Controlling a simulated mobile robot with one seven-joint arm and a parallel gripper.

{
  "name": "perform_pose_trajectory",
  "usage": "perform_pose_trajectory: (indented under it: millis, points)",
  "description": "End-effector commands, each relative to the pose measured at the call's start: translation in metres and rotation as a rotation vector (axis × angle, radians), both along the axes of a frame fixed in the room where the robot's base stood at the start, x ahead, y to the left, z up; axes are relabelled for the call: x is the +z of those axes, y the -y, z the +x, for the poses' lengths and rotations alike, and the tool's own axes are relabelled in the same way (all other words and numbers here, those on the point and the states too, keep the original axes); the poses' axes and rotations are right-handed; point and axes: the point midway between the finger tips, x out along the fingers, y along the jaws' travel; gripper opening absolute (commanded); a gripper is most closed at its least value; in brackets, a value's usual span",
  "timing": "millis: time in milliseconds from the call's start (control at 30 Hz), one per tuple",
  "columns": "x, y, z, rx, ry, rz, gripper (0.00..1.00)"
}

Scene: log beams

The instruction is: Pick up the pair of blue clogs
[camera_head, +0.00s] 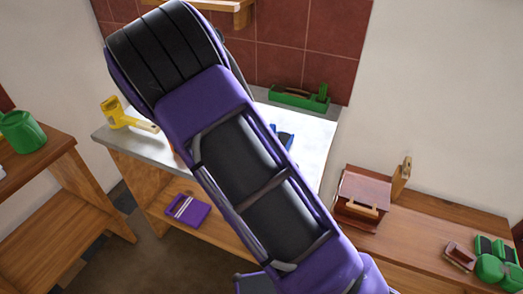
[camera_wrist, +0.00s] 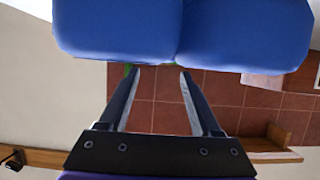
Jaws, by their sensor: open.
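The pair of blue clogs (camera_wrist: 115,28) fills the top of the wrist view, two rounded blue shapes side by side and very close. My gripper (camera_wrist: 159,72) is open, and its fingertips end at the clogs' near edge, around the seam between the two. Nothing is between the fingers; whether the tips touch the clogs I cannot tell. In the head view a small part of the blue clogs (camera_head: 284,138) shows on the grey worktop (camera_head: 318,135), beside my purple arm. The arm hides the rest of them and my gripper there.
A green toolbox-like tray (camera_head: 298,98) stands at the worktop's back, against the red tiled wall (camera_head: 300,45). A yellow mallet-like object (camera_head: 122,114) lies at its left. A purple item (camera_head: 187,210) lies on the lower shelf. A wooden bench (camera_head: 430,240) with a brown box (camera_head: 362,198) stands right.

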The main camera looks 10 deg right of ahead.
Motion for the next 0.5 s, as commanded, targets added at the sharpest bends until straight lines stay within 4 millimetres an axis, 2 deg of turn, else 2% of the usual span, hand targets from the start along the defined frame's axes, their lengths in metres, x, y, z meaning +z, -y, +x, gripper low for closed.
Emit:
perform_pose_trajectory:
  millis: [133, 333, 500]
  points:
    - [-0.007, 0.004, 0.010, -0.001, -0.002, -0.001, 0.65]
    - [-0.020, 0.015, 0.035, -0.002, 0.000, -0.001, 0.65]
    - [-0.023, 0.021, 0.044, 0.000, 0.000, 0.000, 0.65]
